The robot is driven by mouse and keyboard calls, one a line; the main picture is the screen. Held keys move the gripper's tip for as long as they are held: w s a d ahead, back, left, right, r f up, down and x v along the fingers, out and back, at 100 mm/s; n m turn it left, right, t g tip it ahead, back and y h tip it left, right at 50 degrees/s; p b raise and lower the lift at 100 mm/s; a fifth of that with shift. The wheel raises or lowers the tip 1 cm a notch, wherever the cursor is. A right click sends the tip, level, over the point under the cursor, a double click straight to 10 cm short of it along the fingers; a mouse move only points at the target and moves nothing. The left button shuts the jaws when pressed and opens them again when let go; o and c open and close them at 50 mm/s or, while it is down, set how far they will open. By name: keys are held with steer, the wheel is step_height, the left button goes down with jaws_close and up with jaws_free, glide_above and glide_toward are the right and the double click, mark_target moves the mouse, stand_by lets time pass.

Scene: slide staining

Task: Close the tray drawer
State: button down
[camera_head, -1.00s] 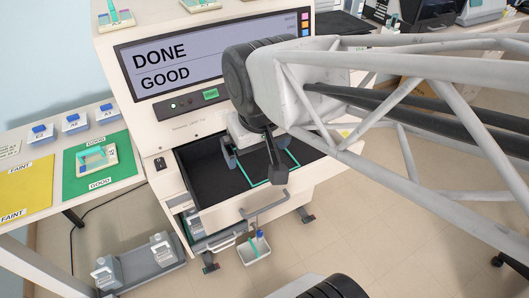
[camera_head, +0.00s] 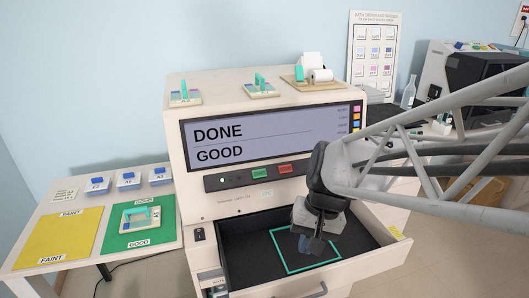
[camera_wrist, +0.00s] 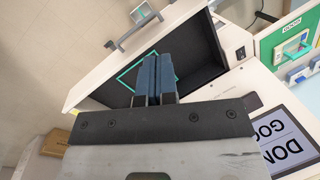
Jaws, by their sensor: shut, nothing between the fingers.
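The tray drawer (camera_head: 242,262) stands open at the front of the staining machine. Its dark floor has a teal square outline (camera_head: 284,262) and holds no tray that I can see. My gripper (camera_head: 311,246) is shut and empty. In the head view it appears over the drawer, in front of the outline's right part. In the wrist view the closed fingertips (camera_wrist: 158,62) overlap the outline and the dark drawer floor (camera_wrist: 200,60). The drawer handle (camera_wrist: 135,25) shows beyond the fingertips; in the head view its top (camera_head: 312,292) is at the lower edge. I cannot tell the fingers' height above the floor.
The machine's screen (camera_head: 270,134) reads DONE, GOOD. A green mat (camera_head: 112,236) with a slide tray (camera_head: 141,216) and a yellow mat (camera_head: 57,238) lie on the left table. Several small items stand on top of the machine.

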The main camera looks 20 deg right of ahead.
steer(key=w+d+f+m+t+y, duration=0.1)
steer(key=w+d+f+m+y, duration=0.4)
steer(key=d+f+m+y, duration=0.3)
steer(key=m+t+h, duration=1.1)
steer(key=m+t, duration=0.6)
steer(key=m, duration=0.7)
glide_toward(393, 258)
steer(key=s, duration=0.7)
steer(key=shift+w+f, duration=0.1)
steer(key=shift+w, duration=0.15)
steer(key=shift+w, duration=0.2)
steer(key=shift+w, duration=6.8)
steer(key=shift+w, duration=0.15)
steer(key=w, duration=2.1)
steer(key=shift+w, duration=0.1)
